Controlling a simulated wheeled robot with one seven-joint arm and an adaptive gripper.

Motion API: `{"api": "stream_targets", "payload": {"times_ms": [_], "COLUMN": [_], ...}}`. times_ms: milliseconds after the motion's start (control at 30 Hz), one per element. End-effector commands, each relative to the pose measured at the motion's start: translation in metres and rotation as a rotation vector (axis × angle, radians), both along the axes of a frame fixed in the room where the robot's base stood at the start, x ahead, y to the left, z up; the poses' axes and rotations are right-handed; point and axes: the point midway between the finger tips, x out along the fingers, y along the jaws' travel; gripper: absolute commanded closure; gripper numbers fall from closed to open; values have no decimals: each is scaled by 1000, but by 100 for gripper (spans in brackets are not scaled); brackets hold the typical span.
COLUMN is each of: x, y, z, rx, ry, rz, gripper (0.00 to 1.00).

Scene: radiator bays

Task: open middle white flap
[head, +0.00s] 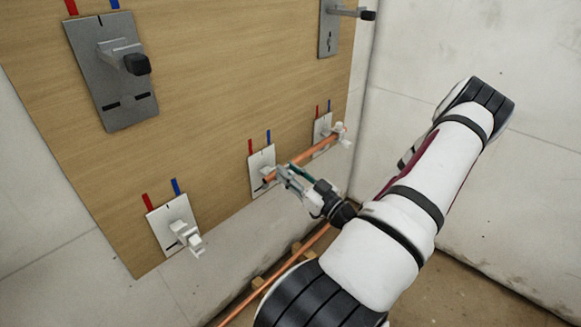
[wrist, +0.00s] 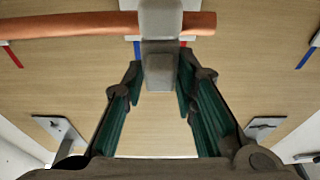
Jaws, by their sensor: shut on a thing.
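The middle white flap (head: 257,164) is a small white plate with a protruding handle, low on the wooden board, with a red and a blue mark above it. My gripper (head: 283,174) is at its handle. In the wrist view the pale handle (wrist: 160,70) stands between the two green-lined fingers of my gripper (wrist: 160,78), which are shut on it. A copper pipe (wrist: 75,24) crosses at the handle. In the head view the fingers and pipe hide part of the flap.
White flaps stand to the left (head: 172,222) and right (head: 322,128); the copper pipe (head: 308,153) reaches the right one. Grey plates with levers are above, at left (head: 90,75) and right (head: 327,30). Another copper pipe (head: 270,282) lies below. A wall (head: 520,150) is on the right.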

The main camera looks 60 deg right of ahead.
Motion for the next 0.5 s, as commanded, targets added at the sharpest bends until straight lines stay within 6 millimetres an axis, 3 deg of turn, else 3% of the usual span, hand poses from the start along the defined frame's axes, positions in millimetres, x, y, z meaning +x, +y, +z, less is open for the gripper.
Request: {"api": "stream_targets", "payload": {"times_ms": [467,500], "x": [1,1], "y": [0,0], "z": [0,0], "rx": [10,10], "ry": [41,41], "rz": [-1,-1], "gripper": [100,67]}}
